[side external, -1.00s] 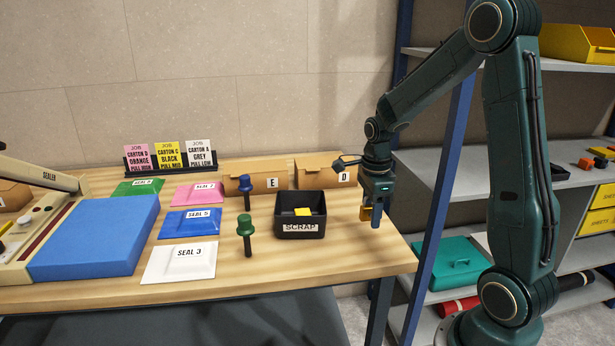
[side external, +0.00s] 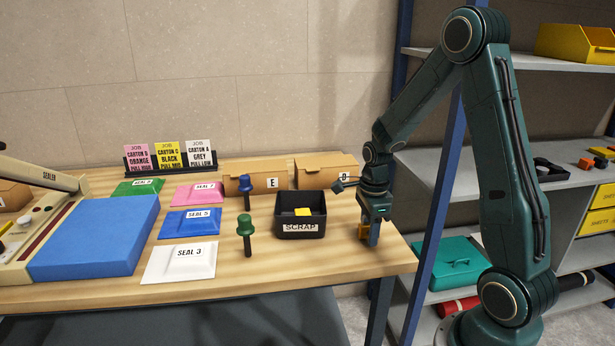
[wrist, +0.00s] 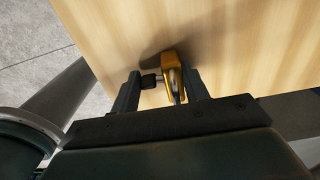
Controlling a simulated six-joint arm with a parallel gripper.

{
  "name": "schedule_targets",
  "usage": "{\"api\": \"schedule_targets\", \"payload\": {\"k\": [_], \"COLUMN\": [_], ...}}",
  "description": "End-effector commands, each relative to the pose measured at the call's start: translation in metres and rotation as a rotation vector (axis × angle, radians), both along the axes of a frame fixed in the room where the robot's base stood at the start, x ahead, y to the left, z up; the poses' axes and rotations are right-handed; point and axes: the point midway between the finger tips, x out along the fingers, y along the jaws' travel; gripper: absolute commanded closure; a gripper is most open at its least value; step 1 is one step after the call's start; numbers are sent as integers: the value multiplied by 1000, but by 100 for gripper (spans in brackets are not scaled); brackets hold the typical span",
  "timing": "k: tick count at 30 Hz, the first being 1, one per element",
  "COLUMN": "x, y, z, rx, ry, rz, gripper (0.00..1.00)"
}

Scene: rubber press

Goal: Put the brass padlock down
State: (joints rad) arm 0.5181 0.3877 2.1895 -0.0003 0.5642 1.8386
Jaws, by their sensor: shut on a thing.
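The brass padlock (wrist: 172,70) is between the two fingers of my gripper (wrist: 160,88) in the wrist view, with a dark piece beside it on the left. My gripper (side external: 369,235) is shut on it, low over the right end of the wooden table (side external: 335,262). In the side view the padlock (side external: 363,231) is a small brass patch, partly hidden by a finger. The fingertips are close to the tabletop; I cannot tell whether the padlock touches it.
A black scrap bin (side external: 300,228) with a yellow piece inside stands left of my gripper. Green (side external: 245,231) and blue-handled (side external: 246,187) tools stand further left. Carton D (side external: 325,168) is behind. The table's right edge and a blue rack post (side external: 430,240) are close on the right.

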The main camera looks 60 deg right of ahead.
Motion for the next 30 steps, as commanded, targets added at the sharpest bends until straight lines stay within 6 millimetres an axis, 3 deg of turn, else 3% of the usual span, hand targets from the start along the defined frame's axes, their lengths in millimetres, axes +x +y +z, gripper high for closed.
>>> {"api": "schedule_targets", "payload": {"k": [8, 9, 12, 23, 30], "x": [0, 0, 0, 0, 1], "y": [0, 0, 0, 0, 0], "z": [-3, -3, -3, -1, 12], "rx": [0, 0, 0, -1, -1], "ry": [0, 0, 0, -1, -3], "rz": [0, 0, 0, 0, 0], "gripper": [85, 49, 33, 33, 33]}}
